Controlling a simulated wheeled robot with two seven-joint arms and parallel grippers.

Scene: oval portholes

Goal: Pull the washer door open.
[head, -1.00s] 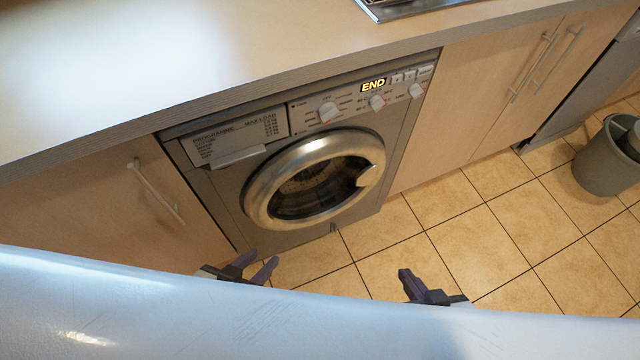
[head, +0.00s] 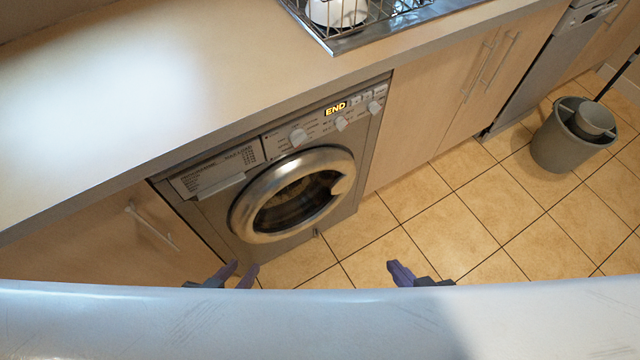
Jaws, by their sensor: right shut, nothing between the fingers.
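The silver washer (head: 300,190) stands under the counter, with END lit on its panel. Its round door (head: 250,205), with a metal rim and dark glass, is closed. The door handle (head: 345,180) is on the rim's right side. My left gripper (head: 237,273) is at the bottom of the view, below the door, with its two purple fingers apart and empty. My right gripper (head: 396,270) is to the right, shown over the floor, shut and empty. Neither gripper touches the door. The lower parts of both are hidden by a pale curved surface in front.
A wooden counter (head: 190,80) runs above the washer. Cabinets with bar handles stand on both sides of it. A metal sink rack (head: 375,20) is at the top. A grey bucket (head: 560,145) stands on the right. The tiled floor (head: 440,215) before the washer is clear.

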